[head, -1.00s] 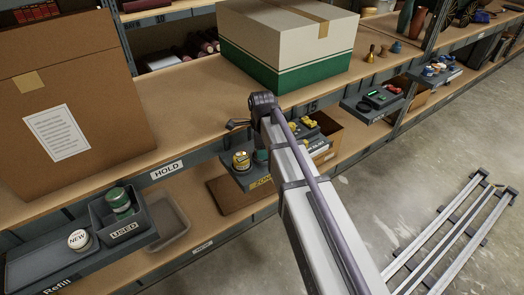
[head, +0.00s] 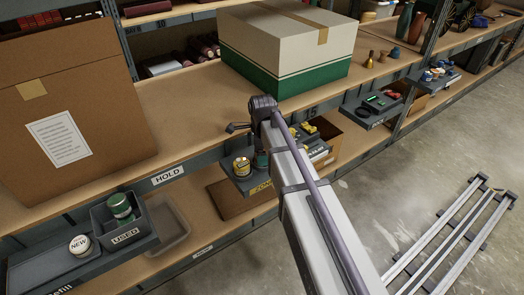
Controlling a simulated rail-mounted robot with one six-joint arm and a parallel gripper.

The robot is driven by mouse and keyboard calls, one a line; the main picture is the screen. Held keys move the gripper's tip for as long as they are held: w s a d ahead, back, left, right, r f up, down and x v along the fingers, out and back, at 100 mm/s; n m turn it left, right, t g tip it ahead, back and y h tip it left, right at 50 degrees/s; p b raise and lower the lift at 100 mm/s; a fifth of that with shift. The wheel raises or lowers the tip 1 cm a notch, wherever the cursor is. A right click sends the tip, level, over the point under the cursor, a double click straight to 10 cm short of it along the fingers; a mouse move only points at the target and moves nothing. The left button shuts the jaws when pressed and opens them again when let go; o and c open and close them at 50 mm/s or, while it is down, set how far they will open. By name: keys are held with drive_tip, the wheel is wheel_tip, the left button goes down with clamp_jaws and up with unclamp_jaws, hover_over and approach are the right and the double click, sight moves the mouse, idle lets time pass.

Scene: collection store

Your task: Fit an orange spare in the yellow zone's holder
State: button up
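The yellow zone's tray (head: 243,186) juts from the lower shelf in the middle, with a yellow "ZONE" label (head: 264,186) on its front, partly cut off by my arm. On it stand a canister with a yellow band (head: 241,168) and a dark green piece (head: 262,160) beside my arm. I cannot make out an orange spare or an empty holder. My arm reaches up from the lower right. A small dark part at its far end (head: 237,127), perhaps my gripper, points left above the tray; its fingers cannot be made out.
At left, a refill tray (head: 35,268) holds a white-topped "NEW" canister (head: 80,244); a "USED" bin (head: 124,238) holds a green canister (head: 120,206). Large cartons (head: 70,100) (head: 285,50) stand on the upper shelf. Another tray (head: 370,110) juts out at right. The floor at right is clear beside the rails (head: 450,235).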

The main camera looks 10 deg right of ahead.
wheel_tip(320, 180, up, 11)
drive_tip(key=p, duration=1)
drive_tip(key=s+n, duration=1.7)
drive_tip(key=n, duration=0.3)
drive_tip(key=shift+s, duration=0.3)
wheel_tip(320, 180, up, 12)
drive_tip(key=p, duration=1.1)
drive_tip(key=shift+p, duration=0.4)
drive_tip(key=shift+r, duration=0.1)
